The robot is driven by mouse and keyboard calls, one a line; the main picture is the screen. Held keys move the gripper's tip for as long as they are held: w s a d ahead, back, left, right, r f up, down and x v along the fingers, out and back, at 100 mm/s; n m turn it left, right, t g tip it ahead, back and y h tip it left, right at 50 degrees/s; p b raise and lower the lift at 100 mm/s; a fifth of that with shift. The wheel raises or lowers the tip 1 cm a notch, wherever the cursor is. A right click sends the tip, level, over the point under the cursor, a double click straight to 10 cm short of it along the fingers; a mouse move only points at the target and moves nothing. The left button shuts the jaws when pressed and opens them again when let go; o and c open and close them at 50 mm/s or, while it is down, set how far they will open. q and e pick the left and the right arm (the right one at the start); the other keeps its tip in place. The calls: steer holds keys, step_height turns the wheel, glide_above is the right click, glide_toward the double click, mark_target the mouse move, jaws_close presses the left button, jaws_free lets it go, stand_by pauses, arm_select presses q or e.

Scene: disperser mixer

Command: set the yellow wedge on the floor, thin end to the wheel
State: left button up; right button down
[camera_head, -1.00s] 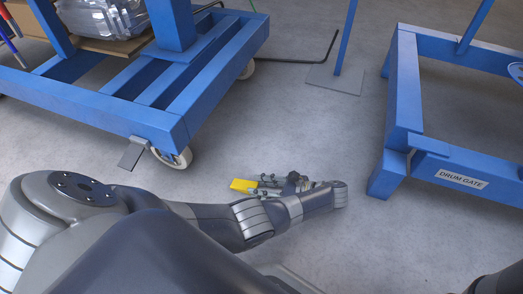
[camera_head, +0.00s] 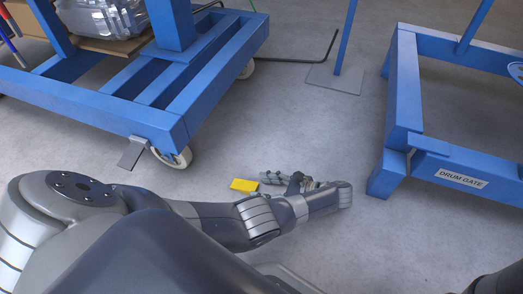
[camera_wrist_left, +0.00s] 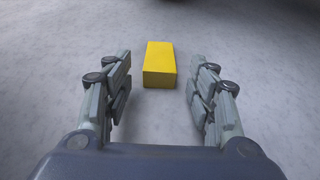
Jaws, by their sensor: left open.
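The yellow wedge (camera_head: 244,185) lies on the concrete floor, to the right of and nearer than the cart's front caster wheel (camera_head: 171,157), with a gap of bare floor between them. It also shows in the left wrist view (camera_wrist_left: 160,64), ahead of the fingertips and centred between the two fingers. My left gripper (camera_head: 263,179) is open and low by the floor, just right of the wedge; its spread fingers also show in the left wrist view (camera_wrist_left: 159,84). The fingers do not touch the wedge. Which end of the wedge is thin I cannot tell. My right gripper is not in view.
The blue cart (camera_head: 180,122) stands at the upper left, with a metal pedal (camera_head: 131,153) beside the wheel. A blue frame labelled DRUM GATE (camera_head: 398,100) stands at the right. A blue post on a flat plate (camera_head: 334,79) is behind. Floor around the wedge is clear.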

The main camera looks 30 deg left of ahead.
arm_select(q)
steer(key=shift+v, duration=3.1)
steer(key=shift+r, duration=0.1)
